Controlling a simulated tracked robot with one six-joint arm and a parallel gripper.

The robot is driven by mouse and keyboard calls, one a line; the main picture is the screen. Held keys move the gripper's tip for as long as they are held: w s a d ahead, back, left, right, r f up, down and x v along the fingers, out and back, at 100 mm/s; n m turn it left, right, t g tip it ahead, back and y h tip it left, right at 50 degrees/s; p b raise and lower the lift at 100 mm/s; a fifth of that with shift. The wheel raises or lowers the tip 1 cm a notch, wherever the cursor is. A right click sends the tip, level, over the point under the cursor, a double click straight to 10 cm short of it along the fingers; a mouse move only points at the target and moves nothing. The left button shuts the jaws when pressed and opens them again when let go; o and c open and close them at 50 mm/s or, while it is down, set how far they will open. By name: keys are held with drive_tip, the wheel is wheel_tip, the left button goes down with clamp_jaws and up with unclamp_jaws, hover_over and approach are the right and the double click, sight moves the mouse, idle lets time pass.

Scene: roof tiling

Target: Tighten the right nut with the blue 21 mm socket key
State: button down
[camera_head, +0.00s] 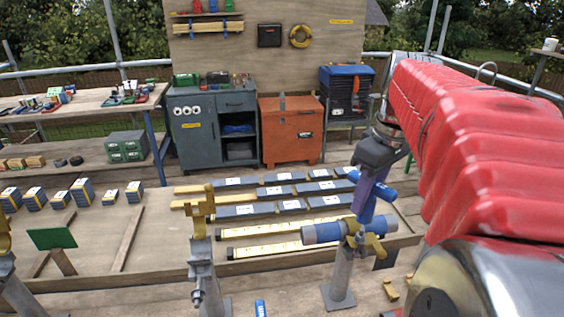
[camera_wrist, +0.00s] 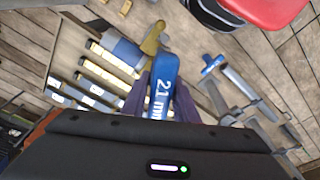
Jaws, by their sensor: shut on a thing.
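My gripper (camera_head: 364,188) is shut on the blue socket key (camera_wrist: 163,85), which is marked 21 mm in the wrist view. In the head view the blue key (camera_head: 382,193) sits between the purple fingers, just above the right stand's brass clamp (camera_head: 374,244). The brass clamp also shows in the wrist view (camera_wrist: 153,38), just beyond the key's end. A blue-grey cylinder (camera_head: 322,233) lies level at this clamp. The right nut cannot be made out; the key and clamp seem to cover it. I cannot tell whether the key touches it.
A second stand with a brass clamp (camera_head: 200,205) rises to the left. Yellow-and-blue packed strips (camera_head: 275,248) lie on the boards behind. A small green panel (camera_head: 52,238) stands at the left. An orange cabinet (camera_head: 290,130) and a grey cabinet (camera_head: 212,150) stand at the back.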

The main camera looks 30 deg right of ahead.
drive_tip(key=shift+f, duration=0.25)
drive_tip(key=shift+f, duration=0.35)
drive_tip(key=shift+f, duration=0.35)
drive_tip(key=shift+f, duration=0.35)
drive_tip(key=shift+f, duration=0.35)
